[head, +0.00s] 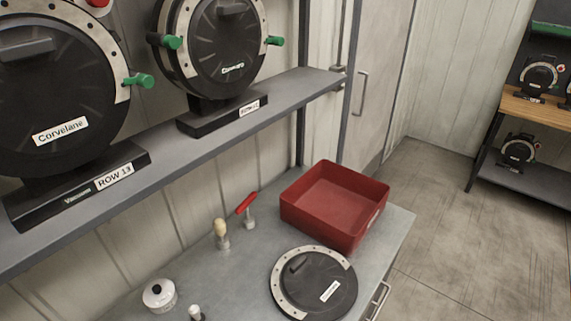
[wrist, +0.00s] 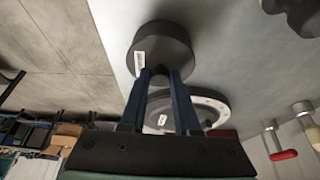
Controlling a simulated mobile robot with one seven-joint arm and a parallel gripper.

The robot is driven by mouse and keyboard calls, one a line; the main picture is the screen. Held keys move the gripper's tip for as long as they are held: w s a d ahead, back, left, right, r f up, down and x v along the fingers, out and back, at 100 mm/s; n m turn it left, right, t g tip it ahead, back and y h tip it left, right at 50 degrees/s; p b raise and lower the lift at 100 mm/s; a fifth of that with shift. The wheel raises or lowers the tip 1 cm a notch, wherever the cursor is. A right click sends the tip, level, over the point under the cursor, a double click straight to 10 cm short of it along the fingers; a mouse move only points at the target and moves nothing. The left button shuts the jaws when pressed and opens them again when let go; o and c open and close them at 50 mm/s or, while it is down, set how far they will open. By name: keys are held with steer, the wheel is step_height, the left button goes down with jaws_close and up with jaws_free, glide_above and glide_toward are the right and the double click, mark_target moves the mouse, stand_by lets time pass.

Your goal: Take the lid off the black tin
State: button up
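In the wrist view a dark, round tin (wrist: 160,46) with a white label on its side stands on the pale bench top, just beyond my fingertips. A small dark part of it shows between the fingers; I cannot tell if they touch it. My gripper (wrist: 161,76) has its two blue fingers apart, with a gap between them. The lid cannot be told clearly from the tin's body. The tin and my gripper are not in the head view.
A black disc cover with a pale ring (head: 314,285) lies on the bench near a red tray (head: 335,200). A white lidded pot (head: 159,295), a brush (head: 221,235) and a red-handled tool (head: 247,208) stand left. A shelf with seed meters (head: 215,45) overhangs the bench's back.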

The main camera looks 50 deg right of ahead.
jaws_close()
